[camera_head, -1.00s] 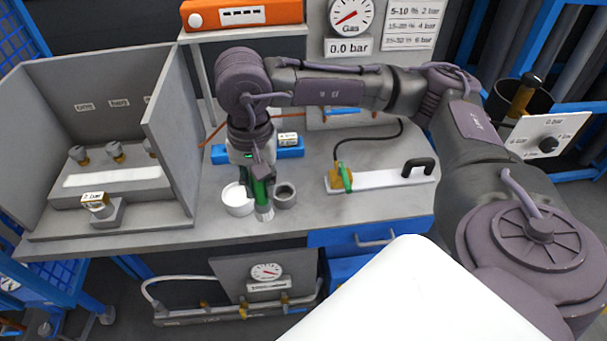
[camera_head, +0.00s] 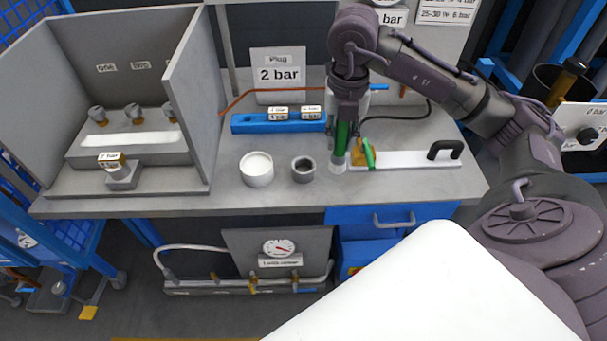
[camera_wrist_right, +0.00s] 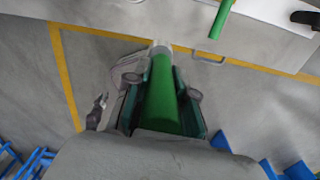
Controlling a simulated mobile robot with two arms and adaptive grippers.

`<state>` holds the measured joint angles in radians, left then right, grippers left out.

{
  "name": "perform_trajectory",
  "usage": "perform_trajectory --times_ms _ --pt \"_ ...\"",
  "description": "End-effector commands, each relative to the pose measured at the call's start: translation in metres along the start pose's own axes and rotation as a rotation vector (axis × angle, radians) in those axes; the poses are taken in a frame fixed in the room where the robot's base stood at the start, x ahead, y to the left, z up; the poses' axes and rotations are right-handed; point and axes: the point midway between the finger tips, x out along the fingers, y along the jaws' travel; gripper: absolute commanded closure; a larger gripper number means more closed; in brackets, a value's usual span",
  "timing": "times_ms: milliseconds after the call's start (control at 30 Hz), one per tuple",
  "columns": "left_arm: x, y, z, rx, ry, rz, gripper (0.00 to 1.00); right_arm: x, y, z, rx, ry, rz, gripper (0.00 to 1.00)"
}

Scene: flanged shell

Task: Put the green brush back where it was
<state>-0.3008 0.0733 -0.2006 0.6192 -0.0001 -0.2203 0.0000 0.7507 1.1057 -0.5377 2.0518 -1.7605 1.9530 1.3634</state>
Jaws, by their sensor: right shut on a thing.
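The green brush (camera_head: 342,140) hangs upright in my right gripper (camera_head: 343,128), which is shut on its green handle. Its pale tip points down, just right of the grey cup (camera_head: 303,169); whether the tip touches the bench is unclear. In the right wrist view, the brush (camera_wrist_right: 166,100) lies between the two fingers (camera_wrist_right: 162,92), its pale end pointing away. The grey cup looks empty. A white cup (camera_head: 257,170) with white contents stands left of it. My left gripper is out of view.
A white plate (camera_head: 415,160) with a black handle, a brass fitting and a green lever (camera_head: 369,154) lies close right of the brush. A blue block (camera_head: 278,123) with labelled pieces stands behind. A grey partitioned box (camera_head: 190,120) is at left. The bench front is clear.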

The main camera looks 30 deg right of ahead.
Motion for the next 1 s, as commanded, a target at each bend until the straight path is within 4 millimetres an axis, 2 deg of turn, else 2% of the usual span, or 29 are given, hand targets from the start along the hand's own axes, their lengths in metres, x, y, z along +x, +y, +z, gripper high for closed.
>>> perform_trajectory --times_ms 100,267,367,700,833,1000 --pt "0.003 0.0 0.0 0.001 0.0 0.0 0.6 0.003 -0.009 0.004 0.188 0.001 -0.001 1.0" --pt "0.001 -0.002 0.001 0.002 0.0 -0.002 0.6 0.004 -0.011 0.008 0.302 0.002 0.002 1.0" --pt "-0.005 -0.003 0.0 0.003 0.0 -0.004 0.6 0.011 0.001 0.017 0.312 0.005 0.004 1.0" --pt "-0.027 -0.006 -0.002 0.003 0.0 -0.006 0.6 0.055 0.059 0.064 0.31 0.004 0.002 1.0" --pt "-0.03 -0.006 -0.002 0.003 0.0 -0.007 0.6 0.067 0.072 0.075 0.309 0.003 0.002 1.0" --pt "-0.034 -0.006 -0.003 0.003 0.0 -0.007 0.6 0.078 0.077 0.079 0.309 0.002 0.0 1.0"
